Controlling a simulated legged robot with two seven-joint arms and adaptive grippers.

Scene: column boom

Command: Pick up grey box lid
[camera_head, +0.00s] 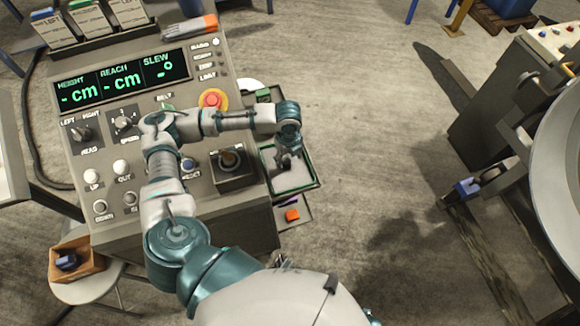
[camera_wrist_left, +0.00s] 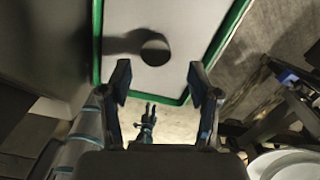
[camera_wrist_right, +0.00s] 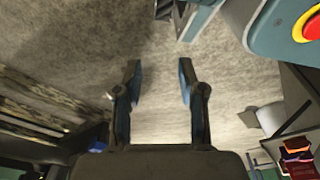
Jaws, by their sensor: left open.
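The grey box lid (camera_head: 298,178) is a light grey flat panel with a green rim around it, beside the right side of the console. In the left wrist view the grey panel (camera_wrist_left: 190,25) fills the upper middle, with a round dark knob (camera_wrist_left: 155,52) and its shadow on it. My left gripper (camera_head: 289,160) is above the panel, open and empty, its fingers (camera_wrist_left: 159,72) either side of the knob's line and apart from it. Part of the panel is hidden by the gripper in the head view. My right gripper (camera_wrist_right: 159,68) is open and empty over bare floor.
The console (camera_head: 75,145) with knobs, a display and a red stop button (camera_head: 213,99) stands left of the panel. An orange block (camera_head: 292,215) lies on a small shelf below it. A wooden box (camera_head: 77,260) stands on a stool. Machinery is at the right; floor between is clear.

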